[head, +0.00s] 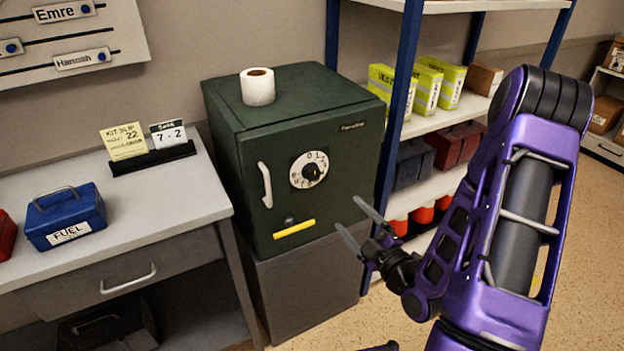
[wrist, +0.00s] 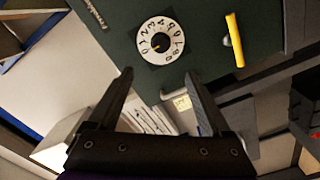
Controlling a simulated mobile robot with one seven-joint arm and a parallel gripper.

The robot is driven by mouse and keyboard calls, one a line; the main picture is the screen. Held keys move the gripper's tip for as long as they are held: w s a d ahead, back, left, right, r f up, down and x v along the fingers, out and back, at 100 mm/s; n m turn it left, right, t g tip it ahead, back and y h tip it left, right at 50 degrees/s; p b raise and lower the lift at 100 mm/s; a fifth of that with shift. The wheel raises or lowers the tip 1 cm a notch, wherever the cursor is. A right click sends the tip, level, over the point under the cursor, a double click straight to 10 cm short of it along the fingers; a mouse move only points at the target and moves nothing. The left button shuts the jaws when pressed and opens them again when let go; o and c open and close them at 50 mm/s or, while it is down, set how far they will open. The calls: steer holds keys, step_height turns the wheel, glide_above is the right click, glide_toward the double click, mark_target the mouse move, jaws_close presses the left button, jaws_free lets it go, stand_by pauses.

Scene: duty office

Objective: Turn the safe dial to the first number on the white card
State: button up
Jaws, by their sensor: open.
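The dark green safe (head: 240,150) stands on a grey base in the middle of the head view. Its white dial (head: 309,170) with black numbers is on the door; it also shows in the wrist view (wrist: 160,41), seen rotated. The white card (head: 168,134) reads "SAFE 7 - 2" and stands in a black holder on the desk. My gripper (head: 357,222) is open and empty, in front of the safe's lower right, apart from the dial. In the wrist view the two fingers (wrist: 160,88) are spread, with the dial beyond their tips. The number the dial is set to is too small to tell.
The safe door has a pale handle (head: 265,185) and a yellow lever (head: 294,228). A paper roll (head: 257,87) stands on top. A yellow slip (head: 124,141) and a blue FUEL box (head: 65,216) are on the desk. A blue-post shelf (head: 402,100) stands close at right.

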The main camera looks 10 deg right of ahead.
steer(key=b, duration=0.6)
glide_toward(314, 176)
steer(key=x, duration=0.9)
steer(key=shift+w, duration=0.2)
jaws_close()
